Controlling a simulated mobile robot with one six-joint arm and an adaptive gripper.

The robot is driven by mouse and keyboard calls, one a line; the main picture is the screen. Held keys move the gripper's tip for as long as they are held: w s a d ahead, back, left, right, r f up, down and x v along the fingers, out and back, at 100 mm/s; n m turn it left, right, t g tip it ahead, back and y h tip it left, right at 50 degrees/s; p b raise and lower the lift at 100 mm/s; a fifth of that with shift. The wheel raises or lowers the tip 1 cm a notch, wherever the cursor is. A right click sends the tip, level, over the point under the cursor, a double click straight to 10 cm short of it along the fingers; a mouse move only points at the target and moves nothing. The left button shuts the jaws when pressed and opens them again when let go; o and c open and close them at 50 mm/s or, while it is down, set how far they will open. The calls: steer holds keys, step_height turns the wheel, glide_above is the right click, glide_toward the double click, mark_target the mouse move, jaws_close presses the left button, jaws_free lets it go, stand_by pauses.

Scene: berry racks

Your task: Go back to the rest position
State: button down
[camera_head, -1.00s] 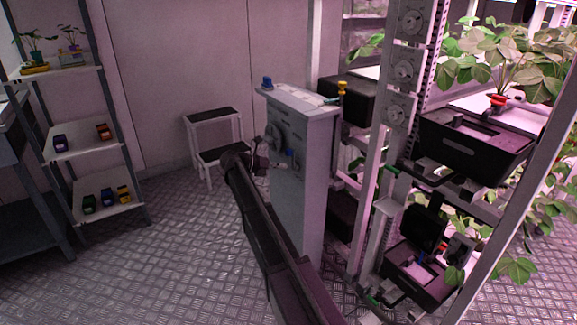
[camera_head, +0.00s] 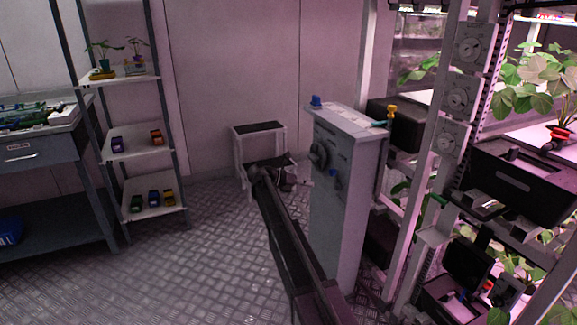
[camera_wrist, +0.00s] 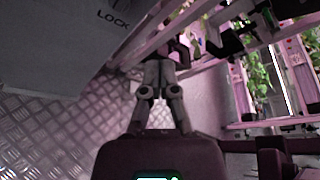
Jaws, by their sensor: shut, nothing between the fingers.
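My gripper (camera_head: 289,184) is small and dark in the head view, at the far end of my outstretched arm, in front of the step stool and left of the grey cabinet. In the wrist view my gripper (camera_wrist: 165,58) points up the picture with its fingers together. Nothing shows held between them. The arm is still stretched out low over the metal floor.
The grey control cabinet (camera_head: 345,205) stands close right of my arm; its side with a LOCK label (camera_wrist: 112,20) fills the wrist view's upper left. A step stool (camera_head: 240,150) is behind. Berry racks (camera_head: 428,180) stand right. Shelves (camera_head: 150,78) and a workbench (camera_head: 40,155) stand left. Floor between is clear.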

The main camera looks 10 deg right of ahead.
steer(key=s+f+m+y, duration=0.45)
steer(key=s+m, duration=0.25)
steer(key=s, duration=0.3)
steer(key=s+f+m+y, duration=0.3)
steer(key=s+f+m, duration=0.25)
steer(key=s, duration=0.35)
steer(key=s+a+f+m+y, duration=0.2)
steer(key=s+a+m+y, duration=0.2)
steer(key=s+m, duration=0.35)
steer(key=s+a+f+m+y, duration=0.1)
steer(key=s+a+m+y, duration=0.2)
steer(key=s+m, duration=0.5)
step_height(320, 180, up, 28)
steer(key=n+p, duration=0.1)
steer(key=p, duration=2.7)
steer(key=shift+a+n+t, duration=0.2)
steer(key=shift+n+t, duration=0.1)
steer(key=shift+t, duration=0.1)
